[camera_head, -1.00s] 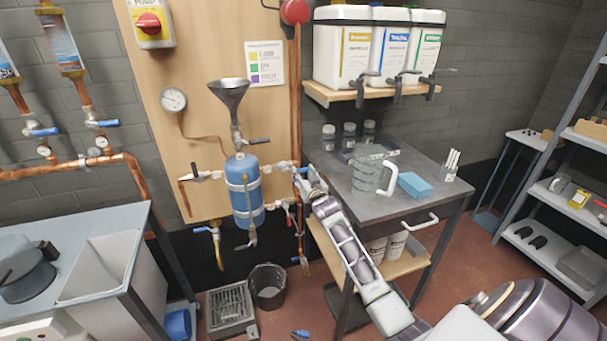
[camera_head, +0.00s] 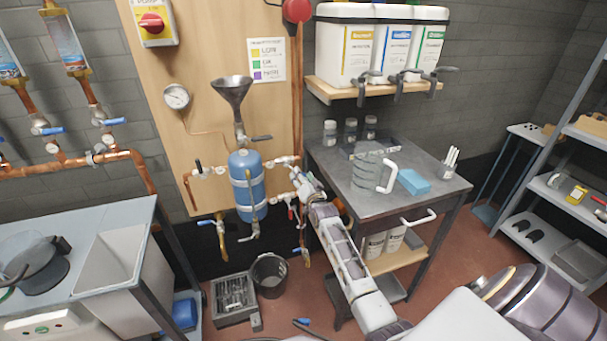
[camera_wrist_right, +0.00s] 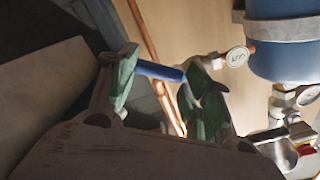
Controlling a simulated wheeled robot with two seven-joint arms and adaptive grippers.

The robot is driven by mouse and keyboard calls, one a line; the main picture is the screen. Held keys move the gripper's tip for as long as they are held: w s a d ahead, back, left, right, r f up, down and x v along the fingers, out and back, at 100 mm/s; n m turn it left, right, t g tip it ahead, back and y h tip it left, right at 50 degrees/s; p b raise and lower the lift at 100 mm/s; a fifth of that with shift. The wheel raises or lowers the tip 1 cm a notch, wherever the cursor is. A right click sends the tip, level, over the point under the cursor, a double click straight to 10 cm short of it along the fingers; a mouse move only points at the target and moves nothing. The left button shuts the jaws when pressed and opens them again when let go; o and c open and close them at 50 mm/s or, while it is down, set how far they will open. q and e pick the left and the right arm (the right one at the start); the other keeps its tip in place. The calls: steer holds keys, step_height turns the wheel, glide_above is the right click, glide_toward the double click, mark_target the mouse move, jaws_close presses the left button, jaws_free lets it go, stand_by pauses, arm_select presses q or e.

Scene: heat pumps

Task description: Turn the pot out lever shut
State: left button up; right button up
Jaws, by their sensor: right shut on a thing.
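The blue pot (camera_head: 250,203) hangs on the wooden panel; part of it shows at top right in the right wrist view (camera_wrist_right: 285,50). My right gripper (camera_head: 303,184) is at the piping just right of the pot. In the right wrist view, my right gripper's green-padded fingers (camera_wrist_right: 160,88) are shut on a blue lever (camera_wrist_right: 157,70), which lies crosswise between them. A round tag (camera_wrist_right: 237,57) hangs by the pot; its lettering is not clear. In the head view, my gripper hides most of this lever. My left gripper is not in view.
A grey bench (camera_head: 348,197) with a clear jug and a blue block stands right of the pot. A black bucket (camera_head: 269,275) and a floor drain grate (camera_head: 234,299) lie below. Other valves and copper pipes crowd around the pot.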

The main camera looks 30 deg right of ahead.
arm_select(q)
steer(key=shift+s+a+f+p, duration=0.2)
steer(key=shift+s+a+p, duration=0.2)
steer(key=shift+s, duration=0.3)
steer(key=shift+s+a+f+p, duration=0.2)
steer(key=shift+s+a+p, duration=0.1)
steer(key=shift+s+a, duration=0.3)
arm_select(e)
steer(key=shift+w+a+f+m, duration=0.25)
steer(key=shift+a+m, duration=0.45)
steer(key=shift+m, duration=1.05)
steer(key=shift+w+a+f+m, duration=0.25)
steer(key=shift+a+m, duration=0.45)
steer(key=shift+m, duration=1.1)
steer(key=shift+w+a+f+m, duration=0.15)
steer(key=shift+a+f+m, duration=0.4)
steer(key=shift+m, duration=1.2)
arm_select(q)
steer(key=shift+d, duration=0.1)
arm_select(e)
steer(key=shift+a+r, duration=0.2)
steer(key=o, duration=1.4)
steer(key=shift+c, duration=0.2)
steer(key=shift+o, duration=0.4)
steer(key=shift+f, duration=0.25)
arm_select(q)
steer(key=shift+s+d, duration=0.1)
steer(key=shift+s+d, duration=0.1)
